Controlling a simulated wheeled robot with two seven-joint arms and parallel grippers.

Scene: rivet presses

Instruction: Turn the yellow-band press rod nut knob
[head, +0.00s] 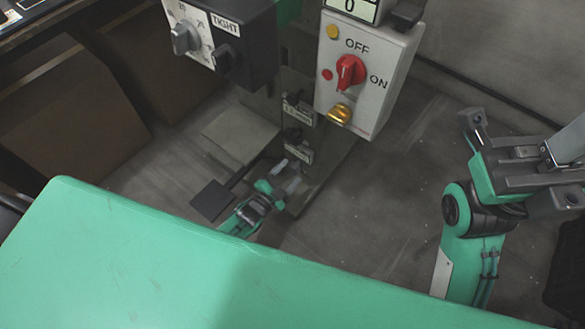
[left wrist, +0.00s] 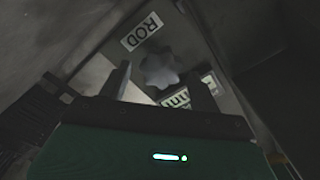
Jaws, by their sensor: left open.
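A grey lobed knob (left wrist: 161,71) sits on the press panel in the left wrist view, beside an upside-down label reading ROD (left wrist: 142,31). A second label below the knob is partly covered by a finger. My left gripper (left wrist: 160,88) is open, with one finger on each side of the knob; I cannot tell whether they touch it. In the head view my left gripper (head: 286,177) is low at the foot of the press post (head: 318,150), and I cannot make out the knob there. No yellow band shows clearly.
A white switch box (head: 388,75) with a red OFF/ON knob (head: 350,73) and a brass-coloured knob (head: 340,114) is above the left gripper. A dark box labelled TIGHT (head: 247,55) is left of it. Brown bins (head: 70,130) stand at left.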

